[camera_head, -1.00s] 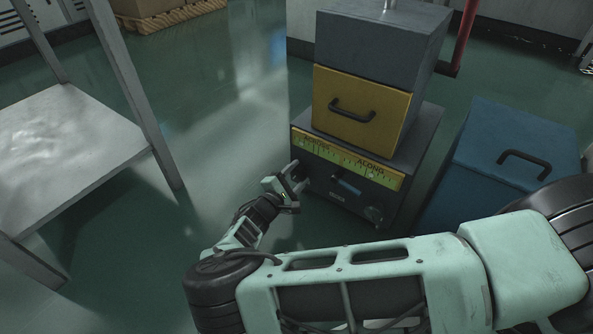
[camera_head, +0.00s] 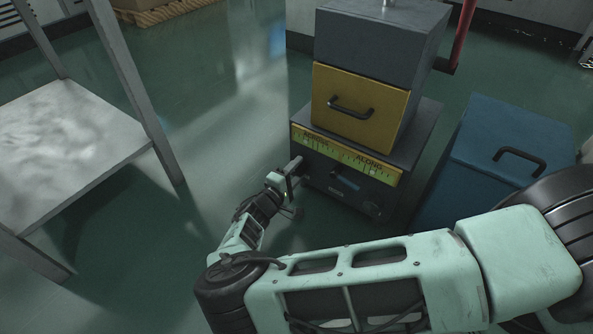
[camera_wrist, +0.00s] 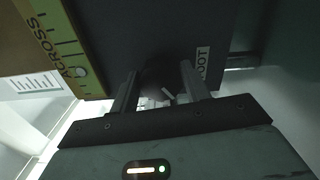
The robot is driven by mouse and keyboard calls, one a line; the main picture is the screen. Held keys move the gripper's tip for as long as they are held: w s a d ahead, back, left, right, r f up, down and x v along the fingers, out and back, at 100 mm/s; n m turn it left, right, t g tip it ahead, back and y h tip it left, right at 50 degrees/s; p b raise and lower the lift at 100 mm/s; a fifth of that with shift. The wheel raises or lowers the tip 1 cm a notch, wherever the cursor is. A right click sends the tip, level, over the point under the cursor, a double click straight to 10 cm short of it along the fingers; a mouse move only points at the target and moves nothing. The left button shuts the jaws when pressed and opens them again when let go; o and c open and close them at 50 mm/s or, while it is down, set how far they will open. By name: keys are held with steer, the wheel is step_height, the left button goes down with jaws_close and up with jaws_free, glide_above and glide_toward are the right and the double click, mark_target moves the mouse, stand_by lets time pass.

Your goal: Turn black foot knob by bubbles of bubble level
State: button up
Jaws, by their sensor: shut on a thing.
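My gripper (camera_head: 293,172) is at the left end of the dark base of the machine. In the wrist view its two fingers (camera_wrist: 160,88) are shut on the black foot knob (camera_wrist: 160,72), a dark round shape beside a label ending in "OOT". The knob is dim, and its turn cannot be read. The bubble level (camera_head: 345,156) is a yellow-green strip on the base's front, marked ACROSS and ALONG. In the wrist view its ACROSS part (camera_wrist: 50,38) shows a pale round bubble (camera_wrist: 82,72) near the lettering. The ALONG bubble is too small to place in the head view.
A yellow drawer (camera_head: 360,104) and a grey block (camera_head: 380,45) stand on the base. A blue box (camera_head: 510,150) with a black handle is close on the right. A metal table (camera_head: 70,135) stands at left. Green floor between is open.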

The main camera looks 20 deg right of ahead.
steer(key=o, duration=1)
steer(key=p+v, duration=0.5)
steer(key=v, duration=1.2)
steer(key=shift+s+a, duration=0.15)
steer(key=shift+a, duration=0.05)
